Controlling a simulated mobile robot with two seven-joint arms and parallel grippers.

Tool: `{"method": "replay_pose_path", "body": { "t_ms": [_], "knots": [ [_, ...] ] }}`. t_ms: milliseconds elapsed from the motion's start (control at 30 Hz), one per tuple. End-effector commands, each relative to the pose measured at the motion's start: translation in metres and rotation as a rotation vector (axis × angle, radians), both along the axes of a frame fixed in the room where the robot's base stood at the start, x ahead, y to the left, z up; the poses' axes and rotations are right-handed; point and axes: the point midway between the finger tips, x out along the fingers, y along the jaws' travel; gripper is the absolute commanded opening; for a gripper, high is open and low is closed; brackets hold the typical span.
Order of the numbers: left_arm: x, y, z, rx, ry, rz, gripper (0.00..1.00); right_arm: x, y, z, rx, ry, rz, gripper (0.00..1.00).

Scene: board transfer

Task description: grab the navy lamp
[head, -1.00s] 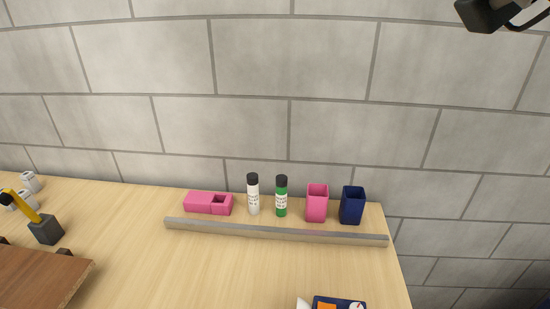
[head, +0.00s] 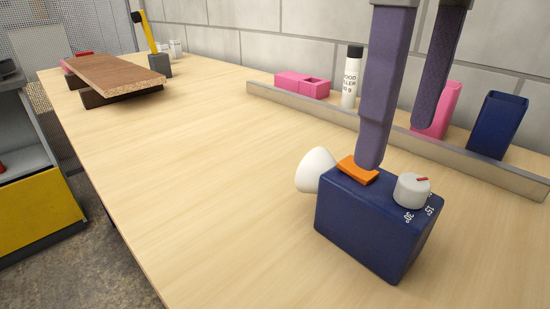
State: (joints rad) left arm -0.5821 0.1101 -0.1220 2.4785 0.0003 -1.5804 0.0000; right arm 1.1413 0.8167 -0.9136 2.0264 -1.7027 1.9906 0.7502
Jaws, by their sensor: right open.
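The navy lamp (head: 360,232) is a dark blue box standing on the wooden table in the head view. It has a white cone (head: 315,171) on its left side, an orange piece (head: 357,170) on top and a pale dial (head: 411,190) with a red mark. My right gripper (head: 398,148) is open, with its two grey-purple fingers pointing down at the lamp. The nearer fingertip overlaps the lamp's top beside the orange piece, and the other shows behind the lamp. I cannot tell whether either touches it. My left gripper is not in view.
A low grey rail (head: 315,111) runs behind the lamp. A brown board (head: 120,72) rests far left. The table left of the lamp is clear.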

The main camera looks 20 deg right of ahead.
Motion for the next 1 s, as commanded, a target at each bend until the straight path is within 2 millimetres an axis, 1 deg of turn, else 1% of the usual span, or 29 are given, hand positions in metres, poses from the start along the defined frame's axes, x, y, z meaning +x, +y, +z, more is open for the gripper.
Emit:
{"method": "replay_pose_path", "body": {
  "t_ms": [33, 133, 200, 367, 633, 733, 933, 967, 1000],
  "knots": [
    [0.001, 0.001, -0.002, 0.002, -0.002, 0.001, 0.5, -0.001, -0.002, -0.008, -0.007, 0.004, -0.002, 1.0],
    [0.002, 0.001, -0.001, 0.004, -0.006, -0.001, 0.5, -0.001, -0.001, -0.024, -0.005, 0.007, -0.001, 1.0],
    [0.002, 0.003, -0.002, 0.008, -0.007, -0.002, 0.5, -0.001, -0.001, -0.033, -0.004, 0.005, 0.0, 1.0],
    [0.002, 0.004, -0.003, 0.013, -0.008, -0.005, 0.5, -0.001, -0.001, -0.046, -0.003, 0.005, 0.002, 1.0],
    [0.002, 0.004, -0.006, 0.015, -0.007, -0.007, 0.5, 0.002, -0.003, -0.086, -0.001, 0.006, 0.002, 1.0],
    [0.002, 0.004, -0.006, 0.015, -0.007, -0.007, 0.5, 0.002, -0.003, -0.093, 0.0, 0.004, 0.003, 1.0],
    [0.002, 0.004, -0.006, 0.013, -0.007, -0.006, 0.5, 0.002, -0.002, -0.093, 0.0, 0.003, 0.004, 1.0],
    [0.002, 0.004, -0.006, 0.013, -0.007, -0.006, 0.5, 0.002, -0.002, -0.093, 0.0, 0.003, 0.004, 0.99],
    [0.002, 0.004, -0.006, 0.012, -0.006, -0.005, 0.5, 0.002, -0.002, -0.093, 0.0, 0.003, 0.004, 0.94]
  ]
}}
